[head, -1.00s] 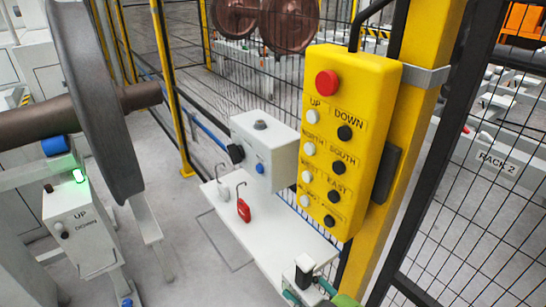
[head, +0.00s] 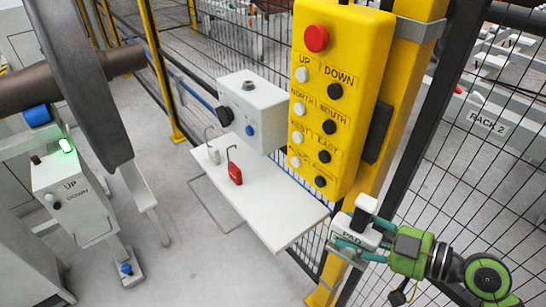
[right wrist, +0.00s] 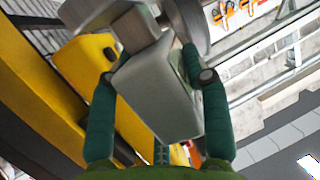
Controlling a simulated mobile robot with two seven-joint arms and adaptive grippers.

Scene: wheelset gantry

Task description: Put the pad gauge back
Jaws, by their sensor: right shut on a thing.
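The pad gauge is a small white block marked PAD (head: 352,238) with a white and black top. In the head view it is at the lower right, beside the right end of the white shelf. My right gripper (head: 362,240) is shut on it, with green fingers on its sides. In the right wrist view the gauge (right wrist: 155,90) fills the space between the two green fingers (right wrist: 155,105). The white shelf (head: 285,222) stands left of the gauge. I cannot tell whether gauge and shelf touch. My left gripper does not show.
A yellow button panel (head: 340,90) on a yellow post rises behind the shelf. Mesh fence (head: 440,150) stands at right. The shelf's front part is bare.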

